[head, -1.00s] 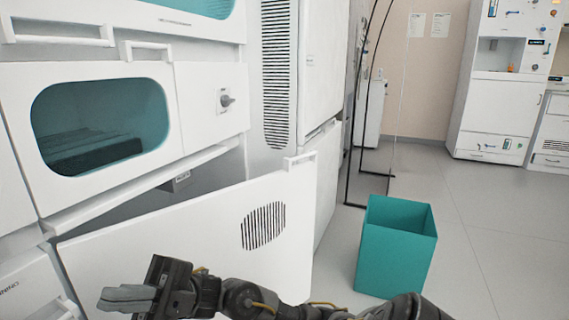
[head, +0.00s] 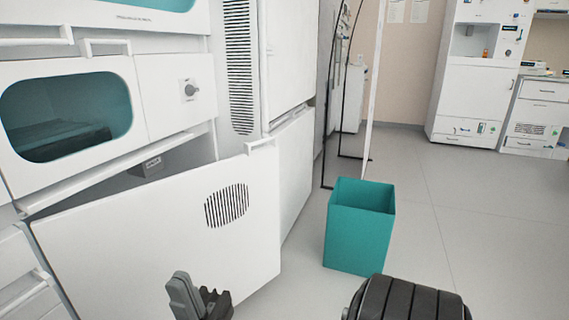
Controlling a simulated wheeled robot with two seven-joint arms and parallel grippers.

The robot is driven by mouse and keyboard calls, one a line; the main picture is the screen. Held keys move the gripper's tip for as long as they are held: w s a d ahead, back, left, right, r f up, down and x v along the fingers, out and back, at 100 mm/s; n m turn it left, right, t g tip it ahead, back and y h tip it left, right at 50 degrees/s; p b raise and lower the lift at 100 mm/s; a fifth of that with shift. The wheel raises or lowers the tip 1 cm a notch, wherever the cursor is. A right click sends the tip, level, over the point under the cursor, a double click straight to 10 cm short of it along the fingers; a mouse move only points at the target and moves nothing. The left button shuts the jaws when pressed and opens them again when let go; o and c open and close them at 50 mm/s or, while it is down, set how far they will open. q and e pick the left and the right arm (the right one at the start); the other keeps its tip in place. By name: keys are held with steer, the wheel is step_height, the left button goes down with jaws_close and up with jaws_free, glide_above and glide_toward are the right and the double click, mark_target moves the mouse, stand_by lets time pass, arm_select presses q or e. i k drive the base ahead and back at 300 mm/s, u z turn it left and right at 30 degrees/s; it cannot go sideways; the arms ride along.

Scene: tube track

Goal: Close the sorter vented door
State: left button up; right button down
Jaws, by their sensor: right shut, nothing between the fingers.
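The sorter vented door (head: 130,245) is a white panel with a patch of dark vent slots (head: 227,205) and a small handle (head: 262,145) at its top right corner. It stands open, angled out from the white sorter (head: 175,85), with a dark gap behind its top edge. My right gripper (head: 188,292) is at the bottom of the head view, in front of the door's lower part. Its grey fingers point up and are shut and empty. I cannot tell whether it touches the door. My left gripper is not in view.
A teal open bin (head: 358,235) stands on the floor right of the door. A thin black-framed stand (head: 328,140) is behind it. White cabinets (head: 475,85) line the far wall. The floor (head: 470,230) on the right is clear.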

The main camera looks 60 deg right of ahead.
mark_target(113, 257)
steer(key=k, duration=0.15)
steer(key=z, duration=0.8)
steer(key=i, duration=0.85)
